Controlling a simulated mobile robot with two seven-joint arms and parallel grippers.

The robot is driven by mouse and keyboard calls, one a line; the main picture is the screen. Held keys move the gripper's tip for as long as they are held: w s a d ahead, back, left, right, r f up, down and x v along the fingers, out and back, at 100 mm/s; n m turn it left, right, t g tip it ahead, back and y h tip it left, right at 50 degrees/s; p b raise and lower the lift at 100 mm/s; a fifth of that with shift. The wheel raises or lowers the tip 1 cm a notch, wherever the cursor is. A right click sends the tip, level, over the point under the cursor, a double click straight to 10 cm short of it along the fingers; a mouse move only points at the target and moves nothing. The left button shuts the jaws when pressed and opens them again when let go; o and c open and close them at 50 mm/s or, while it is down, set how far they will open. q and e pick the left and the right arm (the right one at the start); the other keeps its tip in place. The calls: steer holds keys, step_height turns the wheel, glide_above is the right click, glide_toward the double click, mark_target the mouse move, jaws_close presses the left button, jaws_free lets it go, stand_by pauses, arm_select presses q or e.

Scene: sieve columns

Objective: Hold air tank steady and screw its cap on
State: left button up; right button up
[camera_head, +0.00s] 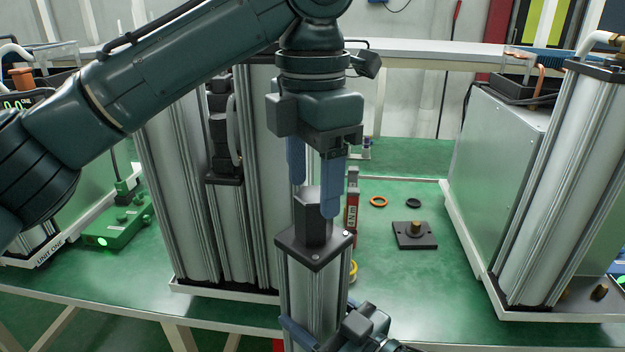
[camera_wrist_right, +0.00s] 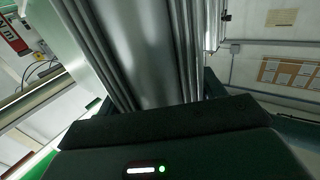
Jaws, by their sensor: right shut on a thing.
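The air tank (camera_head: 312,290) is an upright silver ribbed column with a dark square plate on top. A dark hexagonal block (camera_head: 312,228), apparently the cap or part of it, stands on that plate; whether it is seated cannot be told. My left gripper (camera_head: 315,200) points down from above with its blue fingers apart. One finger overlaps the block's upper right side, and the other ends near its top left. My right gripper (camera_head: 325,333) is shut on the tank low in the view. The tank (camera_wrist_right: 150,50) also fills the middle of the right wrist view.
A tall silver column unit (camera_head: 180,190) stands behind left, and another (camera_head: 545,190) stands right. An orange ring (camera_head: 378,202), a black ring (camera_head: 413,203) and a square plate with a brass fitting (camera_head: 415,242) lie on the green table (camera_head: 405,285). A red-and-grey tool (camera_head: 352,212) stands beside the tank.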

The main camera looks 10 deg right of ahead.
arm_select(q)
steer(key=n, duration=0.5)
steer(key=shift+r, duration=0.15)
steer(key=n, duration=0.4)
steer(key=shift+r, duration=0.2)
steer(key=n, duration=0.5)
steer(key=shift+r, duration=0.1)
steer(key=n, duration=0.4)
steer(key=shift+r, duration=0.15)
steer(key=n, duration=0.4)
steer(key=shift+r+n, duration=0.2)
steer(key=shift+n, duration=0.1)
steer(key=n, duration=0.4)
steer(key=shift+d+r, duration=0.1)
steer(key=shift+r, duration=0.05)
steer(key=n, duration=0.6)
steer(key=shift+r+n, duration=0.25)
steer(key=shift+n, duration=0.05)
steer(key=n, duration=0.4)
steer(key=shift+r+n, duration=0.15)
steer(key=shift+n, duration=0.25)
